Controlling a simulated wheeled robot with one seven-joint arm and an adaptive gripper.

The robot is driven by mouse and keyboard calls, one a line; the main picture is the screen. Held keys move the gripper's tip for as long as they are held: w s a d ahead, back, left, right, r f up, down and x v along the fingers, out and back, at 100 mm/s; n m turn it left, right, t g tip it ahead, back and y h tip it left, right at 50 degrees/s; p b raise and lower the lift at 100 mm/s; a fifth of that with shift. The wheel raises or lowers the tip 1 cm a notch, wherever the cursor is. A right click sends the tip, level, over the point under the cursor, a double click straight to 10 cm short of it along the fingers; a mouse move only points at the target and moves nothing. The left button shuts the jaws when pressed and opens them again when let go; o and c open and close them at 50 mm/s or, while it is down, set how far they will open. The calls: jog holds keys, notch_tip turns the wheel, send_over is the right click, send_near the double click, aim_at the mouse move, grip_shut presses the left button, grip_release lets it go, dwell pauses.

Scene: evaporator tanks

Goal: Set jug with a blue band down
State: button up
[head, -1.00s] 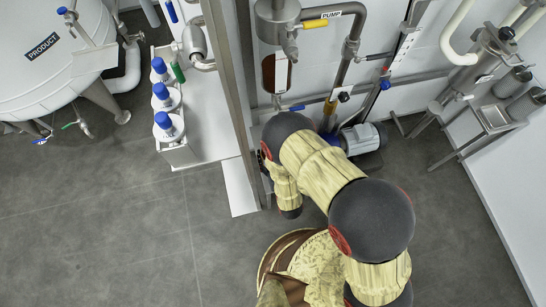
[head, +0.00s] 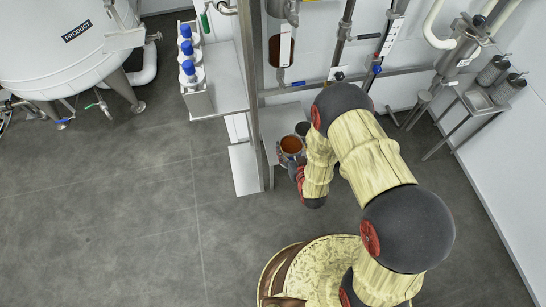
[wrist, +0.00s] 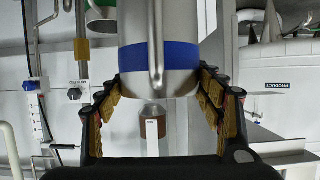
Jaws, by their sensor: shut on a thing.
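The jug with a blue band (wrist: 173,56) is a metal vessel with a thin handle, upright between my fingers in the wrist view. My gripper (wrist: 160,80) is shut on its sides, near the blue band. In the head view the jug (head: 291,145) shows from above, its open top full of orange-brown liquid. My gripper (head: 299,172) is just below it in the picture, partly hidden by my arm. The jug is at or over a small grey stand (head: 272,122); I cannot tell whether its base touches.
A dark cup-like vessel (head: 303,128) is close to the jug's upper right. A steel post (head: 253,90) stands left of the stand. A rack holds bottles with blue caps (head: 188,68). The PRODUCT tank (head: 75,45) is upper left. Open floor (head: 120,220) lies lower left.

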jog(key=w+a+f+b, duration=0.5)
jog(key=w+f+b, duration=0.3)
jog(key=w+f, duration=0.4)
jog(key=shift+w+a+f, duration=0.15)
jog(key=shift+w+f, duration=0.15)
jog(key=shift+w, duration=0.2)
jog(key=shift+f, duration=0.15)
jog(key=o, duration=2)
jog(key=shift+s+f, duration=0.1)
jog(key=shift+s, duration=0.1)
jog(key=shift+o, duration=0.4)
